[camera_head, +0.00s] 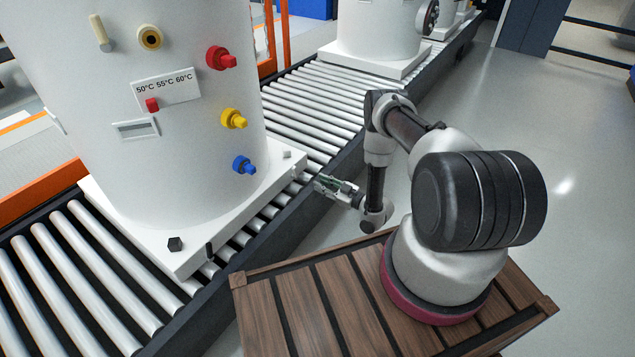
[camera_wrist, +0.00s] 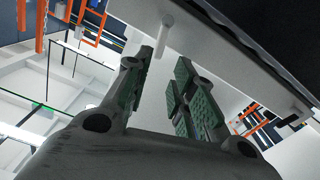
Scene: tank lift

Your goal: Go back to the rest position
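My arm reaches from its wooden-topped base toward the conveyor. A small white peg (camera_wrist: 167,35) on a white surface shows just beyond the fingertips. The large white tank (camera_head: 150,100) stands upright on its base, with red, yellow and blue fittings on its side.
The roller conveyor (camera_head: 300,105) runs from front left to back right, carrying another white tank (camera_head: 375,35) farther back. A black fitting (camera_head: 175,244) and a black pin (camera_head: 210,251) are at the tank base's front edge. The grey floor (camera_head: 570,140) on the right is clear.

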